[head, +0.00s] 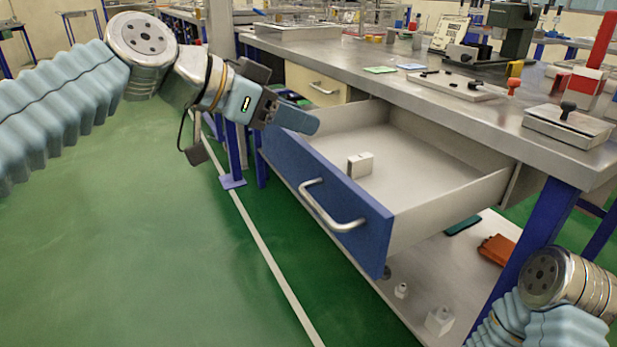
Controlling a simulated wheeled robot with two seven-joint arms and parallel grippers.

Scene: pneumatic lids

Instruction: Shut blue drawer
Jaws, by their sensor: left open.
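The blue drawer (325,191) stands pulled well out from under the workbench, with its blue front facing the aisle and a curved metal handle (332,207) on it. A small pale box (360,165) stands inside on the drawer floor. My left gripper (305,120) is at the far left end of the drawer, by the top edge of the blue front. It is open, and nothing shows between its fingers. I cannot tell whether it touches the drawer. Part of my right arm shows at the lower right; its gripper is out of view.
The metal workbench (392,82) above carries tools and trays. A beige drawer (318,87) sits further left under it. A lower shelf (425,290) holds an orange item (497,249) and small white blocks. A blue leg (535,240) stands at right. The green floor (150,250) is clear.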

